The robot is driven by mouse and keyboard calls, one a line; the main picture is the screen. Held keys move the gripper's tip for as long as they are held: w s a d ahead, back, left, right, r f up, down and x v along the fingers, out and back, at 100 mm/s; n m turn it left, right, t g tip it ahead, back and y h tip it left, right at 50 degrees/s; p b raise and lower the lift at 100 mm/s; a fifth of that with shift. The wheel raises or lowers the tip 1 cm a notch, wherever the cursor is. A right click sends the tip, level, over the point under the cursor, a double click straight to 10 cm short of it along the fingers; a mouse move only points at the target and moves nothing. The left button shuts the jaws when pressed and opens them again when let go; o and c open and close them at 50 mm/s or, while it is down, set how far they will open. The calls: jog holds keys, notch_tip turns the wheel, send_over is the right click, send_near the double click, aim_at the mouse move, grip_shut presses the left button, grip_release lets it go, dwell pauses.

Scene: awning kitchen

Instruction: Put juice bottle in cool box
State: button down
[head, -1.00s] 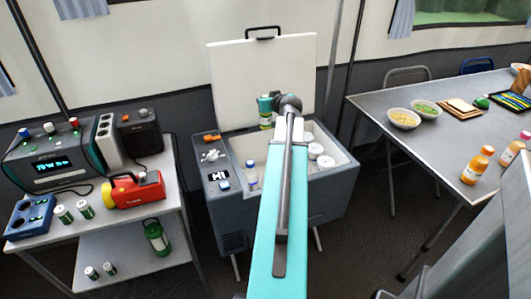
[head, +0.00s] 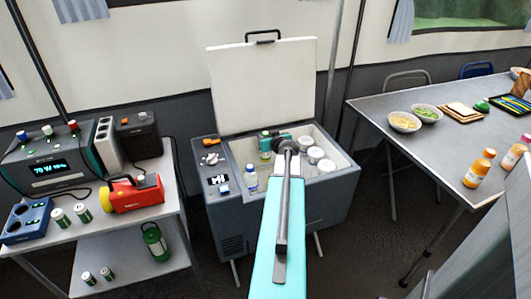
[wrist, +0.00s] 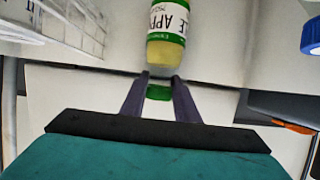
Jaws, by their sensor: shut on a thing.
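The juice bottle, with yellowish juice, a green and white apple label and a green cap, shows in the wrist view (wrist: 166,50) and small in the head view (head: 265,155). My gripper (wrist: 160,85) is shut on it at its cap end. In the head view my gripper (head: 271,138) is over the open cool box (head: 335,192), partly hidden by my arm. The bottle is inside the box opening, near the back wall. I cannot tell whether it touches the box floor.
The box's white lid (head: 262,85) stands raised behind. Inside the box are a blue-capped bottle (head: 251,181) at left and white tubs (head: 326,166) at right. A side table (head: 150,215) stands left; a food table (head: 440,150) stands right.

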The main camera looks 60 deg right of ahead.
aim_at(266, 157)
jog(key=shift+f, duration=1.95)
jog(key=shift+f+b, duration=0.35)
jog(key=shift+f, duration=1.9)
jog(key=c, duration=1.4)
grip_release()
jog(key=shift+o, duration=0.2)
jog(key=shift+r, duration=0.2)
jog(key=v, duration=0.7)
jog(key=shift+s+b, duration=0.15)
jog(key=shift+b, duration=0.3)
jog(key=shift+a+r, duration=0.1)
jog(key=shift+a, duration=0.05)
